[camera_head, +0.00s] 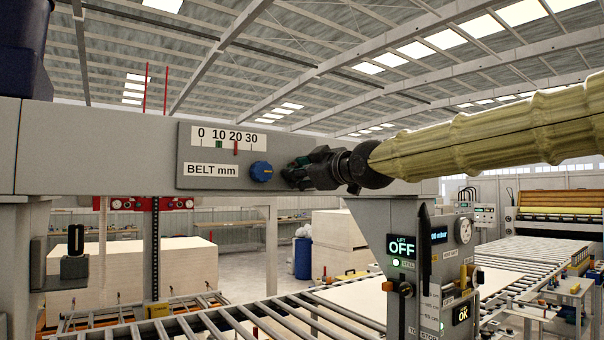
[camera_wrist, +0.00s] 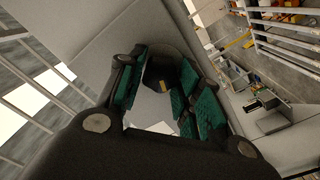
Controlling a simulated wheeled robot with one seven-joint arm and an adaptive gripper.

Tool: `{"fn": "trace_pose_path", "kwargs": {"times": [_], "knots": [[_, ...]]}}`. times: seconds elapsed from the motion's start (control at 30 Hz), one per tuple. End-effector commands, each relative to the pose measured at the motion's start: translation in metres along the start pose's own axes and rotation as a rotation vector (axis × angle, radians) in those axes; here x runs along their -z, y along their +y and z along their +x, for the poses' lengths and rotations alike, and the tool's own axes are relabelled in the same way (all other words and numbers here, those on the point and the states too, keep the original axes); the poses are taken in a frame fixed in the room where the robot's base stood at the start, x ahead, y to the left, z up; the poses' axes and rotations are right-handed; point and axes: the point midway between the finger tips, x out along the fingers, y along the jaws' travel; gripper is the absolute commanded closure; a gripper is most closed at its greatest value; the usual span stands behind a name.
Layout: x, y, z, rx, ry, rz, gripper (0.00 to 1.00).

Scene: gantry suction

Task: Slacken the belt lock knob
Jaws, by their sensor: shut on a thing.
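My gripper (camera_head: 291,173) reaches in from the right at the beam and is shut. In the wrist view, its green-padded fingers (camera_wrist: 158,92) close around a dark knob (camera_wrist: 184,77) with a small yellow mark, which I take to be the belt lock knob. Just left of the fingers, a blue knob (camera_head: 261,171) sits apart on the grey BELT mm plate (camera_head: 205,158).
The grey beam (camera_head: 95,150) runs behind the plate. Below the arm hangs a control box (camera_head: 432,262) with a display reading OFF and a gauge. A roller conveyor (camera_head: 270,318) runs beneath. Stacked boards (camera_head: 130,275) stand at the lower left.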

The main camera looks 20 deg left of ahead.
Motion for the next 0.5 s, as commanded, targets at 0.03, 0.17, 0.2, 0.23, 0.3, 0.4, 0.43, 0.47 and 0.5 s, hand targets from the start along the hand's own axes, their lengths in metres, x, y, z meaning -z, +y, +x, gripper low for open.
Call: {"fn": "trace_pose_path", "kwargs": {"times": [0.03,0.17,0.2,0.23,0.3,0.4,0.43,0.47,0.5], "knots": [[-0.0002,-0.0008,0.0002,0.001,0.0,0.0,0.89],[-0.0002,-0.0008,0.0002,0.001,0.0,0.001,0.53],[-0.0001,-0.0008,0.0002,0.001,0.0,0.001,0.45],[-0.0001,-0.0007,0.0002,0.001,0.0,0.001,0.44],[-0.0001,-0.0006,0.0001,0.001,0.0,0.001,0.44],[0.0,-0.0005,0.0001,0.001,0.0,0.001,0.44],[0.0,-0.0004,0.0001,0.0,0.0,0.001,0.44],[0.0,-0.0004,0.0001,0.0,0.0,0.001,0.44],[0.0,-0.0003,-0.0001,0.0,0.0,0.001,0.44]]}}
